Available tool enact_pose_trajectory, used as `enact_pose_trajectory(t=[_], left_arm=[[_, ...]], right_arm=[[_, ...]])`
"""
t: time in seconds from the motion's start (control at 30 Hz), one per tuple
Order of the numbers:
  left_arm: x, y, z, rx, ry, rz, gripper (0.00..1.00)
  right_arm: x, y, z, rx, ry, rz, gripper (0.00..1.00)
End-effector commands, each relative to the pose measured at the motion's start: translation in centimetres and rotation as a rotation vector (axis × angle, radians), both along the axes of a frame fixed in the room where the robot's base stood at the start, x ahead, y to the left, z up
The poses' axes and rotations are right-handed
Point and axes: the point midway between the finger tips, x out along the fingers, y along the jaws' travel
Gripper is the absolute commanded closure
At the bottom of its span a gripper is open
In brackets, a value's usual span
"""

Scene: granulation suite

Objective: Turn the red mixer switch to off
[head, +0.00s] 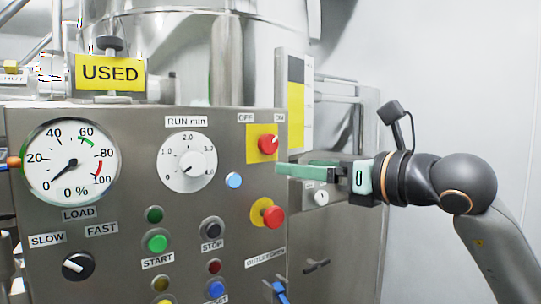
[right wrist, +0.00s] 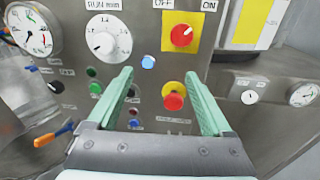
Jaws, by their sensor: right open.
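The red mixer switch (head: 268,143) is a round knob on a yellow plate, high on the right of the steel panel. The OFF label is at its upper left and the ON label at its upper right. Its white mark points up and right, toward ON. The switch also shows in the right wrist view (right wrist: 181,36), beyond the fingertips. My right gripper (head: 279,169) is open, its green fingers below and right of the switch in the head view. In the right wrist view the gap between the fingers (right wrist: 159,73) is empty. My left gripper is not in view.
A red emergency button (head: 272,214) on a yellow ring sits below the switch. A blue button (head: 234,180), the RUN min dial (head: 187,162) and the load gauge (head: 70,161) are to the left. A blue handle (head: 279,291) sticks out at the lower right.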

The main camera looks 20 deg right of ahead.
Motion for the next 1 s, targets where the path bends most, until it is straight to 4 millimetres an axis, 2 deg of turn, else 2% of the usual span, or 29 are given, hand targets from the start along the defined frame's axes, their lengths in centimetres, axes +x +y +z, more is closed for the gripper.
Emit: enact_pose_trajectory(t=[0.1, 0.23, 0.37, 0.7, 0.83, 1.0], left_arm=[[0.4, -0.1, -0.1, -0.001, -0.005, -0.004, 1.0], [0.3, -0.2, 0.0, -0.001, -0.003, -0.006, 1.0], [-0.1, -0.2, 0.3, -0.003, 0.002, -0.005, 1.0], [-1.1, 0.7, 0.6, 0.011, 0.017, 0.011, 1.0], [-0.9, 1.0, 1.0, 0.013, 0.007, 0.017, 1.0], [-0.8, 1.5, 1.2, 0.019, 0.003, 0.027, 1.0]], right_arm=[[-0.5, -2.0, 1.8, -0.028, -0.051, -0.091, 0.16], [-0.1, -2.4, 2.4, -0.031, -0.061, -0.116, 0.16], [1.6, -1.7, 2.4, -0.03, -0.059, -0.113, 0.16], [8.0, 0.7, 2.5, -0.03, -0.059, -0.111, 0.16], [9.8, 1.4, 2.4, -0.03, -0.059, -0.111, 0.16], [11.0, 1.8, 2.3, -0.032, -0.061, -0.111, 0.16]])
